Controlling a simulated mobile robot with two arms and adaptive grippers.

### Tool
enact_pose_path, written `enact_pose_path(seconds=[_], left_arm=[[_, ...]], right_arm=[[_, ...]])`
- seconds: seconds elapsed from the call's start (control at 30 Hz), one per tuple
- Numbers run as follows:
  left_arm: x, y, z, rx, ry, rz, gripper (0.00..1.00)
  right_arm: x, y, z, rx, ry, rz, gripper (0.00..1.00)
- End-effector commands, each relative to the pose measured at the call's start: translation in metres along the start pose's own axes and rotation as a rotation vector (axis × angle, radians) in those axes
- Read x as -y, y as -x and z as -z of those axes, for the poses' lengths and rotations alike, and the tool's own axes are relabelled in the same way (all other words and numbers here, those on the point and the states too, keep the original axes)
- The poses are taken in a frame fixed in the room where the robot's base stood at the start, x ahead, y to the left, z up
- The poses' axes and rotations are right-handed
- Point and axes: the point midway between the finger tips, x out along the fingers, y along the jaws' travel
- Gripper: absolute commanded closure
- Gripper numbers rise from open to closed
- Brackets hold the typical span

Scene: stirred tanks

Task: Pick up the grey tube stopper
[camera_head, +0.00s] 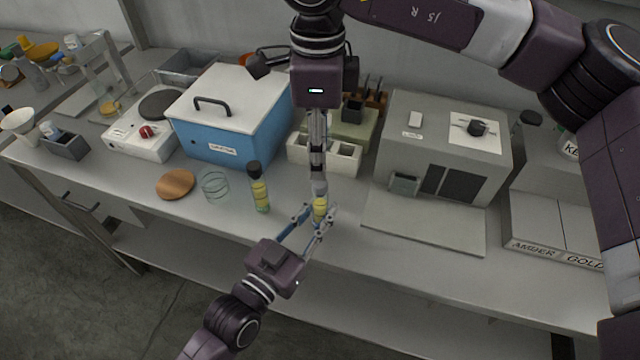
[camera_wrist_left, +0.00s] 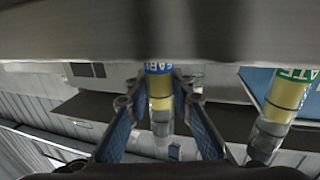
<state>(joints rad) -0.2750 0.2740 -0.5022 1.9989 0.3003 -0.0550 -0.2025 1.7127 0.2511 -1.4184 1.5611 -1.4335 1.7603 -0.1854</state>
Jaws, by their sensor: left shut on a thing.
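The grey tube stopper (camera_head: 319,187) sits at the top of an upright tube with yellow contents (camera_head: 320,207) near the bench's front edge. My left gripper (camera_head: 319,218) is shut on this tube below the stopper. In the left wrist view the tube (camera_wrist_left: 160,92) stands between the two fingers; I cannot make out the stopper there. My right gripper (camera_head: 318,178) points straight down from above, its fingertips at the stopper and partly covering it. Its fingers show nearly edge-on, so I cannot tell whether they grip it.
A second tube with a black cap (camera_head: 259,188) stands just left, also in the left wrist view (camera_wrist_left: 280,110). A pale block (camera_head: 342,158) and blue box (camera_head: 222,135) stand behind; a grey machine (camera_head: 440,150) is right.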

Motion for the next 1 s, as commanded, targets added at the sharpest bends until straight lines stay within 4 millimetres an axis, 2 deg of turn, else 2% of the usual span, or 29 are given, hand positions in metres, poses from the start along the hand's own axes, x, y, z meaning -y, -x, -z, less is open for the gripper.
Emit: enact_pose_path(seconds=[0.27, 0.6, 0.8, 1.0], left_arm=[[0.0, 0.0, -0.001, 0.001, 0.0, 0.0, 1.0], [0.0, 0.0, 0.0, 0.001, 0.0, 0.0, 1.0], [0.0, 0.0, -0.001, 0.001, 0.0, 0.0, 1.0], [0.0, 0.0, -0.001, 0.001, 0.0, 0.0, 1.0]], right_arm=[[-0.001, -0.019, 0.001, 0.001, 0.0, -0.001, 0.59], [-0.002, -0.063, 0.003, 0.002, 0.001, -0.001, 0.59], [-0.002, -0.064, 0.002, 0.002, 0.001, 0.0, 0.59], [-0.002, -0.064, 0.002, 0.002, 0.001, 0.0, 0.8]])
